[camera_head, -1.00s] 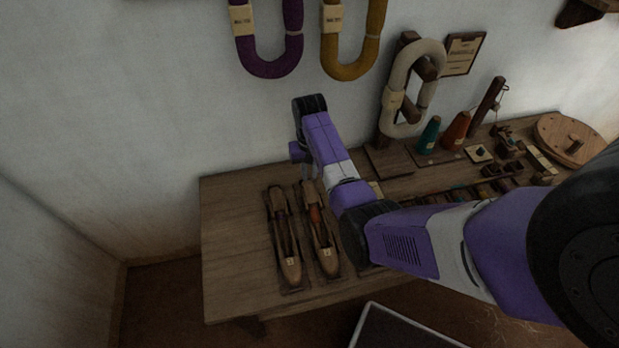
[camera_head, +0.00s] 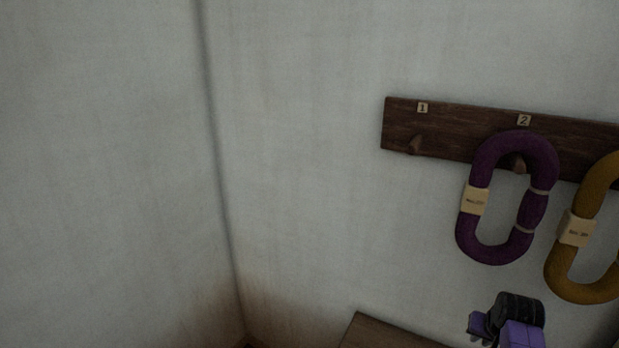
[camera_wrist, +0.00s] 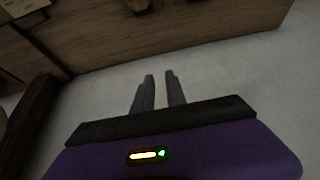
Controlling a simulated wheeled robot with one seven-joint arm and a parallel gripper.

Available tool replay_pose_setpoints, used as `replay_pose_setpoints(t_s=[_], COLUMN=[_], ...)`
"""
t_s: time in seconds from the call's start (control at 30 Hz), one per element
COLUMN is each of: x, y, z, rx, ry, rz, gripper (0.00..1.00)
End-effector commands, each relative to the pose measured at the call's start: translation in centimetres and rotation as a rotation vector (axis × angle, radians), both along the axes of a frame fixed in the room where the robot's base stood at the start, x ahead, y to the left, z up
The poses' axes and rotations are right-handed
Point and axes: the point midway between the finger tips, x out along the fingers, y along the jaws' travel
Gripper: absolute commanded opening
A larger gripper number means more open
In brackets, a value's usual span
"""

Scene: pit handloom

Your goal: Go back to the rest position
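My gripper (camera_wrist: 159,80) shows in the wrist view with its two dark fingers apart and nothing between them. A pale wall fills the space beyond the fingertips, and a wooden surface crosses the top of that view. In the head view only a purple and black part of my arm shows at the bottom right; the fingers cannot be made out there.
A dark peg rail (camera_head: 450,135) on the wall carries a purple skein (camera_head: 485,240) under label 2. The peg under label 1 is bare. A mustard skein (camera_head: 590,290) is cut off at the right. A table corner (camera_head: 385,335) shows below. A dark post (camera_wrist: 32,120) stands left in the wrist view.

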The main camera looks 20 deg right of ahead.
Motion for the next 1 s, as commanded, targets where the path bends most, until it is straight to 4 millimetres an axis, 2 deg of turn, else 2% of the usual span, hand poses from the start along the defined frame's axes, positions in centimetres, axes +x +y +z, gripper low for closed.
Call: replay_pose_setpoints(t_s=[0.17,0.27,0.47,0.77,1.0], x=[1.0,0.8,-0.9,-6.0,-11.7], y=[1.4,3.5,9.3,19.3,26.9], z=[1.3,2.2,4.2,8.2,12.3], rx=[-0.210,-0.305,-0.447,-0.568,-0.601], ry=[-0.187,-0.281,-0.442,-0.648,-0.789], rz=[0.066,0.111,0.209,0.351,0.452], gripper=[0.17,0.17,0.17,0.17,0.17])
